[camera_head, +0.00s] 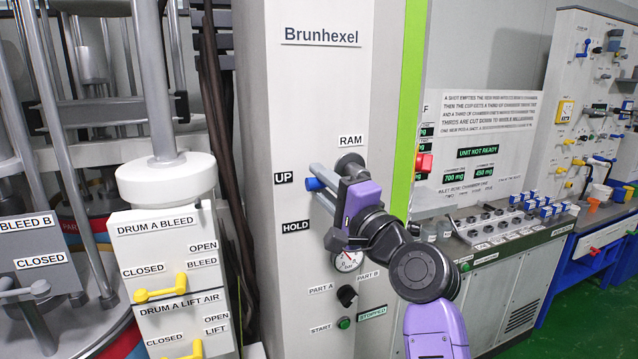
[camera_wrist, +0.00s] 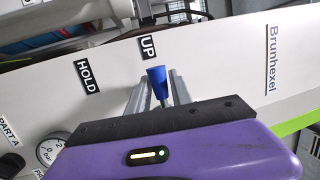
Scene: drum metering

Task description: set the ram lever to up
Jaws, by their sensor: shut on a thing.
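The ram lever has a blue knob (camera_head: 314,184) at its end, on the grey Brunhexel panel (camera_head: 285,110) below the RAM label (camera_head: 350,141). The knob points left, close to the UP label (camera_head: 283,178) and above the HOLD label (camera_head: 296,227). My gripper (camera_head: 321,185) is shut on the ram lever, with its fingers along both sides. In the wrist view the blue knob (camera_wrist: 158,77) shows between the two grey fingers, just below the UP label (camera_wrist: 148,46). The HOLD label (camera_wrist: 88,76) lies further left there. My wrist hides part of the lever's pivot.
Below on the panel are a round gauge (camera_head: 347,260), a black PART A/PART B selector (camera_head: 346,296) and a green START button (camera_head: 344,323). A red knob (camera_head: 424,162) sits right of the green strip. Yellow drum A levers (camera_head: 160,288) stand at the lower left.

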